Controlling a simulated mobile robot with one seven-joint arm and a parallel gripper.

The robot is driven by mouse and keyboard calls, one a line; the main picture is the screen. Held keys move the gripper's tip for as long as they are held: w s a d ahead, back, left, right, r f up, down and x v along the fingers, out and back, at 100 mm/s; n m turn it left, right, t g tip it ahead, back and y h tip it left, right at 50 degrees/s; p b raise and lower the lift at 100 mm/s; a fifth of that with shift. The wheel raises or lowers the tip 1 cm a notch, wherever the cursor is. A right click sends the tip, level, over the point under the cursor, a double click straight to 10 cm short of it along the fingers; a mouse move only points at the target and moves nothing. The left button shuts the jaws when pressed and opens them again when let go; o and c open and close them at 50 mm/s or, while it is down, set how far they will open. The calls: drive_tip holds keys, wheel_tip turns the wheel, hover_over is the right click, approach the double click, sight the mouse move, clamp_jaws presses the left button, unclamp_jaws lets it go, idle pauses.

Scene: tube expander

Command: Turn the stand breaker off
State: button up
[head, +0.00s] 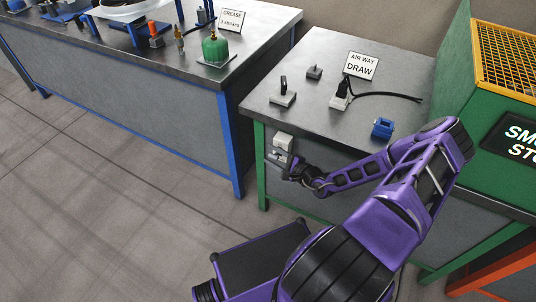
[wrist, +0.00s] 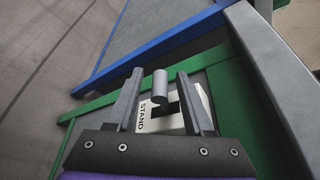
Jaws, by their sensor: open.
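The stand breaker (wrist: 147,117) is a white plate with black lettering "STAND" on the end face of the green-framed bench. Its grey rounded lever (wrist: 160,88) sticks out toward the camera. In the head view a pale breaker box (head: 284,142) shows on that bench end, just above my gripper (head: 291,168). In the wrist view my gripper (wrist: 160,76) is open, with one finger on each side of the lever. The lever sits between the fingers, with visible gaps on both sides. Part of the plate is hidden behind the fingers and lever.
The green-framed bench (head: 320,118) carries small grey parts, a blue block (head: 382,128), a black cable and an "AIR WAY DRAW" sign (head: 361,65). A blue-framed bench (head: 150,90) stands to the left, with floor between. A green cabinet (head: 458,85) stands at right.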

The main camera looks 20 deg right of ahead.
drive_tip(key=shift+x, duration=1.25)
clamp_jaws()
idle(0.5)
